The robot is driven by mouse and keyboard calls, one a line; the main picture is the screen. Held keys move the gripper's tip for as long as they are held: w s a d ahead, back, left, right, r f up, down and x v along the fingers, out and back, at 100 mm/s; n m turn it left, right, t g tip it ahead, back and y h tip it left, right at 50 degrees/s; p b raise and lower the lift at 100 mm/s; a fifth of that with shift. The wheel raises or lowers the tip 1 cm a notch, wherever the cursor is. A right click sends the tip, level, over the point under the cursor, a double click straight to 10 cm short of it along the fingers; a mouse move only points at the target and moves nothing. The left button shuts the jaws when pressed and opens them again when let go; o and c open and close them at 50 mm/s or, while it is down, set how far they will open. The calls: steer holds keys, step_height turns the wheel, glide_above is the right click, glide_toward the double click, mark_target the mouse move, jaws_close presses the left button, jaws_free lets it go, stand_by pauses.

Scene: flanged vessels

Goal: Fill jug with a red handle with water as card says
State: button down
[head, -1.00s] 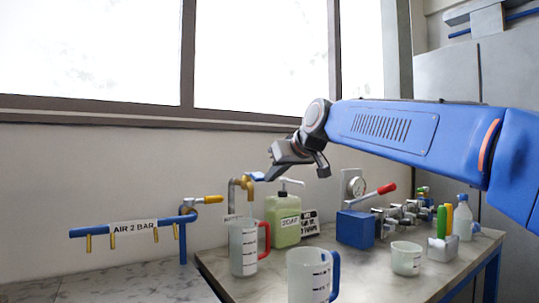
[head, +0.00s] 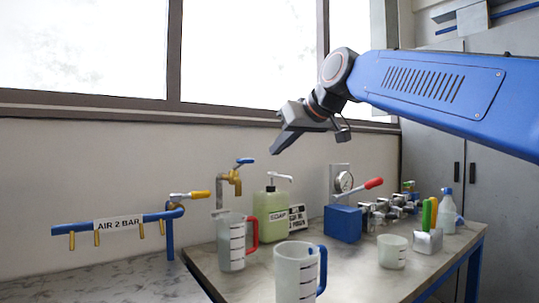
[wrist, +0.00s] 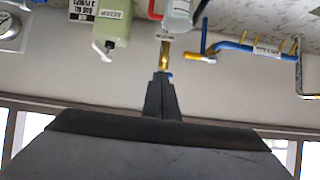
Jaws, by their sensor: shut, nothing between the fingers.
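The clear jug with a red handle (head: 231,246) stands upright on the bench, below the brass tap (head: 222,187). Its water level cannot be made out. The tap's blue lever (head: 245,160) points right. My gripper (head: 277,150) is shut and empty, in the air up and right of the lever. In the wrist view my fingers (wrist: 162,82) overlap the tap's lever end, and the jug (wrist: 179,16) shows beyond.
A blue-handled jug (head: 297,272) stands in front, with a small beaker (head: 392,251) to its right. A blue box with a red lever (head: 343,223) and a gauge (head: 344,182) are behind. A blue air pipe with a yellow-handled valve (head: 120,222) is left of the tap.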

steer(key=shift+v, duration=1.1)
steer(key=shift+s+d+f, duration=0.1)
steer(key=shift+f, duration=0.1)
steer(key=s+d+f+m+g+h, duration=0.1)
steer(key=s+d+f, duration=0.6)
steer(key=f, duration=0.9)
steer(key=s+d+f+m+g+h, duration=0.2)
steer(key=s+d+f, duration=0.6)
steer(key=s+f, duration=0.4)
steer(key=s+d+f+m+g+h, duration=0.1)
steer(key=s+d+f+m+h, duration=0.2)
steer(key=s+d+f, duration=0.5)
step_height(320, 180, down, 14)
steer(key=shift+s+d+r+m+g, duration=0.2)
steer(key=shift+s+m+g, duration=0.2)
steer(key=shift+s, duration=0.8)
